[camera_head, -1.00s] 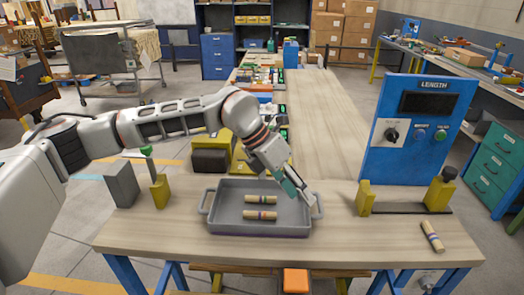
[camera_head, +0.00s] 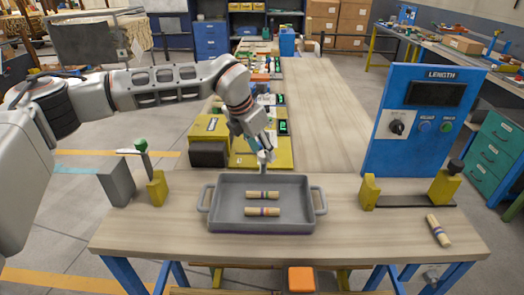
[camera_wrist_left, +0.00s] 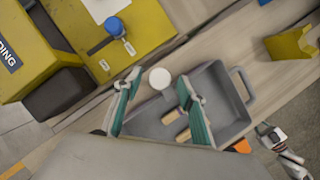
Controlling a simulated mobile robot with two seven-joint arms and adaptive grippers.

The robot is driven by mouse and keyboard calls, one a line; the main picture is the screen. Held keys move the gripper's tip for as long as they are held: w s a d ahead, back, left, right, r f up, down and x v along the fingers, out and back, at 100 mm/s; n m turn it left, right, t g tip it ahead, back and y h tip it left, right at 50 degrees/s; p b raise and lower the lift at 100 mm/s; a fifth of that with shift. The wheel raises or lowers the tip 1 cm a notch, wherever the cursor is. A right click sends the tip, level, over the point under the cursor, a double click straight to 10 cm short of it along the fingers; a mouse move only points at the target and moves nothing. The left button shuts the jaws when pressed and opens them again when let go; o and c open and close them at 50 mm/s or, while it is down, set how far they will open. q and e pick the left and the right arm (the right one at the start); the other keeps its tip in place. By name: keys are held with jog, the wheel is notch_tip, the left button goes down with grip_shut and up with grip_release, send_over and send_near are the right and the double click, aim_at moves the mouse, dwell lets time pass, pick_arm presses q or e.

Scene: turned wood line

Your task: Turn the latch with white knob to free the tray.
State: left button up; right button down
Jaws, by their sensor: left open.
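The grey tray (camera_head: 214,215) lies on the wooden table with two striped wooden pieces in it. The white knob (camera_wrist_left: 160,78) shows as a round top behind the tray's far wall in the left wrist view. In the head view the knob (camera_head: 264,157) is small and partly covered by my gripper, and its latch lever is hard to make out. My left gripper (camera_wrist_left: 158,80) is open, its teal fingers on either side of the knob; contact cannot be told. Part of what looks like my right gripper (camera_wrist_left: 270,133) shows at the wrist view's lower right, its opening unclear.
A yellow fixture (camera_head: 272,161) with a blue knob (camera_wrist_left: 113,27) stands behind the tray. A green knob (camera_head: 140,145) is at the left near a grey block (camera_head: 117,184). A blue LENGTH panel (camera_head: 405,150), yellow gauge posts and a loose wooden piece (camera_head: 438,230) are at the right.

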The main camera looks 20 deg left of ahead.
pick_arm(q)
jog(key=shift+w+f, duration=0.15)
jog(key=shift+f, duration=0.2)
jog(key=c, duration=1.1)
